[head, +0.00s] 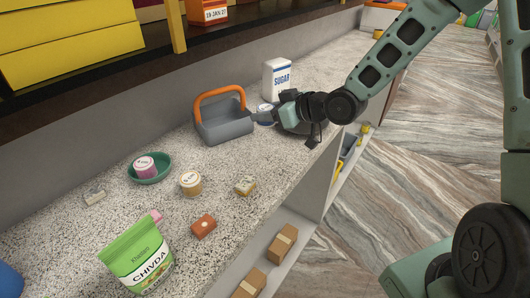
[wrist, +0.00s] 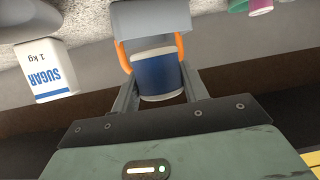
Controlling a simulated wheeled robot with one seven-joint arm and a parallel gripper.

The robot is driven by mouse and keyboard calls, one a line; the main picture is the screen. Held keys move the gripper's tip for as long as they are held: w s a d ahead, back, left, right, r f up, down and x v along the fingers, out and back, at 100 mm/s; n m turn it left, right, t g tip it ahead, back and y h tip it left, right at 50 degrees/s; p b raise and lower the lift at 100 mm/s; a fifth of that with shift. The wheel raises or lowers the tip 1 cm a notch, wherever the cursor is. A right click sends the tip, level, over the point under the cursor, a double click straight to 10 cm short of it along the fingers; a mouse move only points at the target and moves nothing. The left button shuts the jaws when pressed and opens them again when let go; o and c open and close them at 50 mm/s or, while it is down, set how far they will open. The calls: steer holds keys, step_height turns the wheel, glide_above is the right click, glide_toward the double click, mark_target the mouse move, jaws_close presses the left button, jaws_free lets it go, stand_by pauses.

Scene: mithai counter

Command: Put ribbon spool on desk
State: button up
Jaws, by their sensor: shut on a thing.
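A blue cylinder with pale rims, which looks like the ribbon spool (wrist: 160,78), sits between the two fingers of my gripper (wrist: 160,92) in the wrist view. My gripper is shut on it. In the head view the blue spool (head: 265,118) shows partly at the tip of my gripper (head: 272,115), over the stone counter (head: 120,212), between the grey basket and the sugar box. Whether its base touches the counter is hard to tell. No separate desk stands out; the speckled counter is the nearest surface.
The grey basket with orange handle (head: 225,127) and white sugar box (head: 276,78) stand close by. Nearer are a green bowl (head: 149,178) with a pink tub, a tan tub (head: 191,184), small blocks and a green chivda bag (head: 140,262). Counter between them is bare.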

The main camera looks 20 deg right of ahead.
mark_target(266, 153)
steer(key=shift+s+a, duration=0.1)
steer(key=shift+f, duration=0.2)
step_height(266, 153, down, 9)
steer(key=shift+f, duration=0.1)
stand_by(0.5)
steer(key=shift+f, duration=0.25)
steer(key=o, duration=1)
steer(key=shift+r, duration=0.15)
